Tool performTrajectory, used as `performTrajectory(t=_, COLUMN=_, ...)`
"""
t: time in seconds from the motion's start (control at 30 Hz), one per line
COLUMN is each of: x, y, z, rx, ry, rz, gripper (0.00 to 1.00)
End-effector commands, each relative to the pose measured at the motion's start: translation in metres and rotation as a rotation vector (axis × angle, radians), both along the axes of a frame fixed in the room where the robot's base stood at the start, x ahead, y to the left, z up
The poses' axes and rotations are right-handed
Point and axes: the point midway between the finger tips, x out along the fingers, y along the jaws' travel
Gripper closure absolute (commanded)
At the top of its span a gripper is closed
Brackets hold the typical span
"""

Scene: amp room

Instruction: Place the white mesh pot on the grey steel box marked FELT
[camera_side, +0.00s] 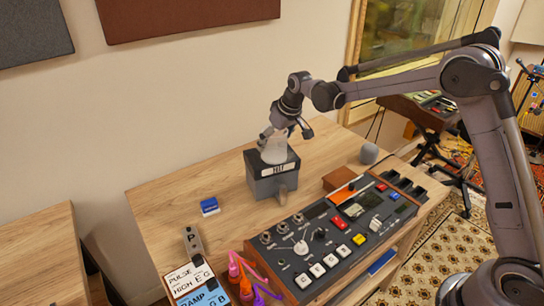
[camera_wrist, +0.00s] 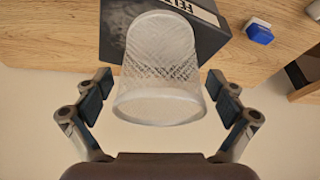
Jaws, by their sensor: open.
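The white mesh pot (camera_side: 274,149) stands on top of the grey steel box (camera_side: 271,183) in the side view. The box carries a white label, partly readable as FELT. In the wrist view the pot (camera_wrist: 160,65) lies between the fingers with clear gaps on both sides, and the dark box (camera_wrist: 112,30) shows behind it. My gripper (camera_side: 287,132) is open around the upper part of the pot. In the wrist view its two fingers (camera_wrist: 160,95) are apart and do not appear to touch the pot.
A control console (camera_side: 340,235) with buttons and knobs fills the table's front right. A blue block (camera_side: 209,206) lies left of the box. A grey rounded object (camera_side: 369,153) is at the right. Labelled cards (camera_side: 195,285) and coloured cables (camera_side: 245,275) lie at the front left.

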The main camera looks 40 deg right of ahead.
Motion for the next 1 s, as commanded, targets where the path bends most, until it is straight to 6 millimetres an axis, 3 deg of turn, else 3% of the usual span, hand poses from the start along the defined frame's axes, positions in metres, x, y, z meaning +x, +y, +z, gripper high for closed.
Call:
performTrajectory(t=0.5, x=-0.035, y=-0.005, z=0.084, rx=0.0, ry=0.0, rz=0.0, gripper=0.05)
performTrajectory(t=0.83, x=-0.049, y=-0.006, z=0.111, rx=0.0, ry=-0.002, rz=-0.001, gripper=0.05)
performTrajectory(t=1.0, x=-0.08, y=-0.006, z=0.125, rx=0.0, ry=-0.025, rz=-0.015, gripper=0.05)
